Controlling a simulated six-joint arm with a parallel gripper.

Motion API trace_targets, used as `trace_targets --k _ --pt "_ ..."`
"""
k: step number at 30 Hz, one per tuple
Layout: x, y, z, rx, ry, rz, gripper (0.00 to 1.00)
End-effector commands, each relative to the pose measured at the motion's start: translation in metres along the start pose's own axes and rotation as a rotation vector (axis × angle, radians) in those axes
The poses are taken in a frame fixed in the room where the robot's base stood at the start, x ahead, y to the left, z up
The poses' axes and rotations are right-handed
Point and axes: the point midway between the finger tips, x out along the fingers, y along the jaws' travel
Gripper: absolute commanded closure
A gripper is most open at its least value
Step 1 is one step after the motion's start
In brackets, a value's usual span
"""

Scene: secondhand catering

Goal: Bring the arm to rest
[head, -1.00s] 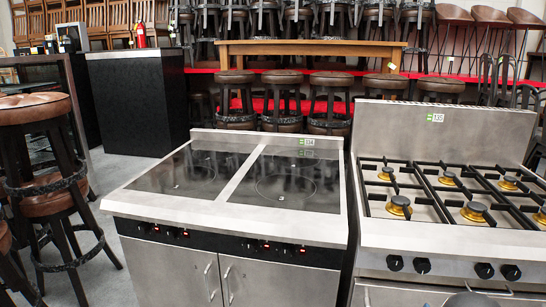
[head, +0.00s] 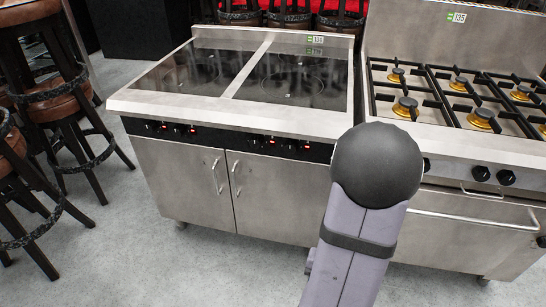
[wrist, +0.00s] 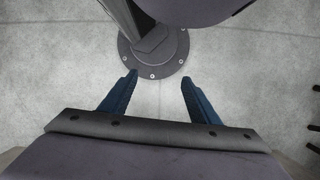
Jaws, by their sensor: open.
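My gripper (wrist: 158,80) shows in the wrist view with its two blue fingers spread apart and nothing between them. It points down at the grey floor, with my round base plate just beyond the fingertips in the picture. In the head view, a purple link of my arm with a dark rounded joint rises at the lower middle, in front of the stoves. The gripper itself does not show in the head view.
A steel cooker with a black glass top (head: 296,80) stands at the middle left. A gas range (head: 470,150) with several burners stands to its right. Dark stools (head: 75,105) stand at the left. The grey floor (head: 150,255) in front of the cooker is clear.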

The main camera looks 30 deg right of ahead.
Motion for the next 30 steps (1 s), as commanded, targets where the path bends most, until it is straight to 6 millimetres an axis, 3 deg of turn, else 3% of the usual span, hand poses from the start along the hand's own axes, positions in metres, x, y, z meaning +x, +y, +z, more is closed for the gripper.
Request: trace_targets --k 3,15,25,30 --pt "-0.016 -0.035 0.006 -0.16 0.072 0.045 0.44" --pt "-0.058 -0.137 0.03 -0.656 0.293 0.124 0.44" --pt "-0.056 -0.179 0.063 -0.9 0.327 0.152 0.44" --pt "-0.088 -0.177 0.072 -0.89 0.327 0.151 0.44"
